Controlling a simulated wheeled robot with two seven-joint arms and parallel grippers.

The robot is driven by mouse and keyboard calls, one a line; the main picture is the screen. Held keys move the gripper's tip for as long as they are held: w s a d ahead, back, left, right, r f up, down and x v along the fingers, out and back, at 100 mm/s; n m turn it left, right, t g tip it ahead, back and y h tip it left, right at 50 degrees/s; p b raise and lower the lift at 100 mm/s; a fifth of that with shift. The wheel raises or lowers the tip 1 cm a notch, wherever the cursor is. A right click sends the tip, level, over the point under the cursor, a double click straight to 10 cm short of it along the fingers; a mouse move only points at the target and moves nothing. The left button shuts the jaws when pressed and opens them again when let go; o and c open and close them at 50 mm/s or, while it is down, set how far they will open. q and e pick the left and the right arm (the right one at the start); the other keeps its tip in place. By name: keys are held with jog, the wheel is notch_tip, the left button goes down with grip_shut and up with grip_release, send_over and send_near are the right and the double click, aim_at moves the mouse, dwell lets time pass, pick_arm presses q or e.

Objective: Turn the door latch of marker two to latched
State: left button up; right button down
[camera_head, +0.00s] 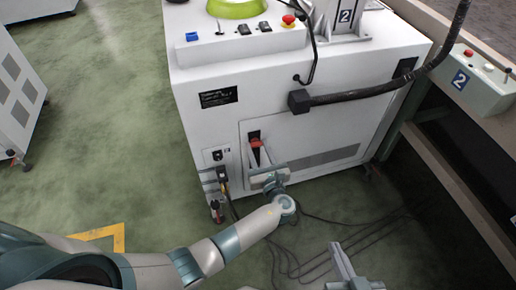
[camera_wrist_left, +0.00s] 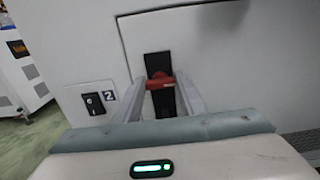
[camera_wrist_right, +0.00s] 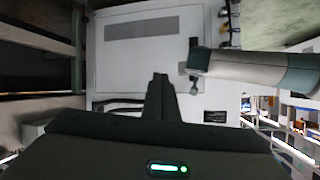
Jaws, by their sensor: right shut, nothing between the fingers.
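The door latch is a red handle (camera_head: 256,143) on a black plate on the front door panel of the white marker two cabinet (camera_head: 300,115). In the left wrist view the red handle (camera_wrist_left: 160,81) lies roughly crosswise on its dark plate. My left gripper (camera_head: 258,160) is at the latch, with its fingers apart on either side of the handle (camera_wrist_left: 162,84). Whether the fingertips touch it cannot be told. My right gripper (camera_wrist_right: 160,80) is shut and empty, facing the cabinet from a distance; its fingers (camera_head: 338,250) show low in the head view.
A switch with a "2" label (camera_wrist_left: 95,102) sits left of the latch. A thick black cable (camera_head: 370,95) crosses the cabinet's upper right. A conveyor frame (camera_head: 450,180) stands at the right. Thin cables (camera_head: 300,262) lie on the floor.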

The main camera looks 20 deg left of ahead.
pick_arm(q)
jog(key=shift+c, duration=1.3)
